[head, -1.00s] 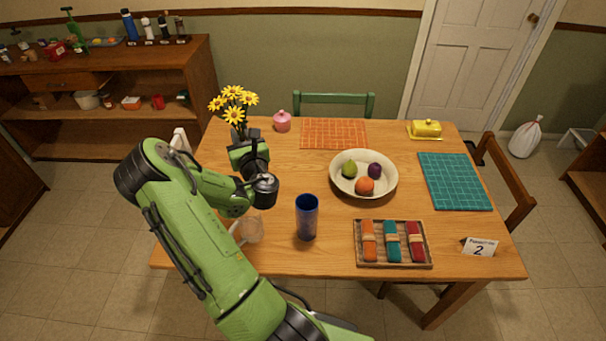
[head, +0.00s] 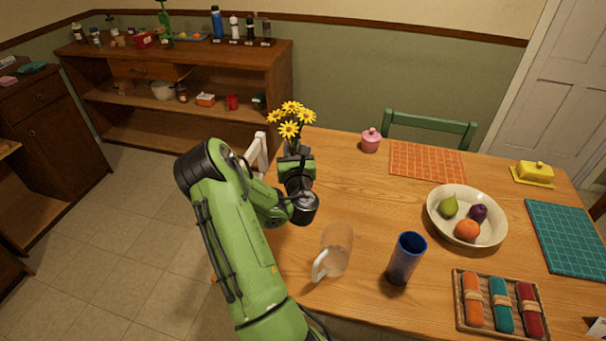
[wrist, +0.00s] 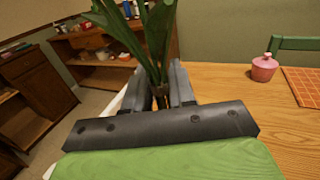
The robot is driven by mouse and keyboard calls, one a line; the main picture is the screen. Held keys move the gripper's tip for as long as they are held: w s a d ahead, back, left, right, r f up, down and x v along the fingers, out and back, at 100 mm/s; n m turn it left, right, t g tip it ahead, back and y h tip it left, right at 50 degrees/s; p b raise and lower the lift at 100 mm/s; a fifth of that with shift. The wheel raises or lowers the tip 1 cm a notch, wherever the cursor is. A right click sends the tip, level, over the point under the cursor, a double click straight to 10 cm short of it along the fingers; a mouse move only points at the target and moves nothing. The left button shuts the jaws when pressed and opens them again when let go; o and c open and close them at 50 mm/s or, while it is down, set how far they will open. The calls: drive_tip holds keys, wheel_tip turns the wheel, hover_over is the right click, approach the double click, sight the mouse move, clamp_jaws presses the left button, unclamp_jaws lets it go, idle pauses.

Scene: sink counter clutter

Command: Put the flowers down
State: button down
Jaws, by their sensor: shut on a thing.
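The flowers are a bunch of yellow blooms (head: 290,118) on green stems, upright above my gripper (head: 294,152) in the head view. In the wrist view the green stems and leaves (wrist: 150,38) rise from between the two dark fingers of my gripper (wrist: 163,92), which is shut on them. The lower end of the bunch is mostly hidden by the fingers. My gripper is over the left far part of the wooden table (head: 350,195); its exact height above the table is hard to tell.
A clear pitcher (head: 338,250) and a blue cup (head: 406,258) stand on the near side. A pink jar (head: 371,141), orange mat (head: 427,161) and fruit bowl (head: 435,212) lie to the right. A wooden shelf (head: 180,62) stands behind left. The table's middle is clear.

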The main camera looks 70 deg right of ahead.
wheel_tip(320, 180, down, 5)
drive_tip(key=b, duration=0.3)
drive_tip(key=shift+s, duration=0.1)
drive_tip(key=shift+f, duration=0.1)
drive_tip(key=c, duration=0.9)
unclamp_jaws()
drive_tip(key=shift+c, duration=0.2)
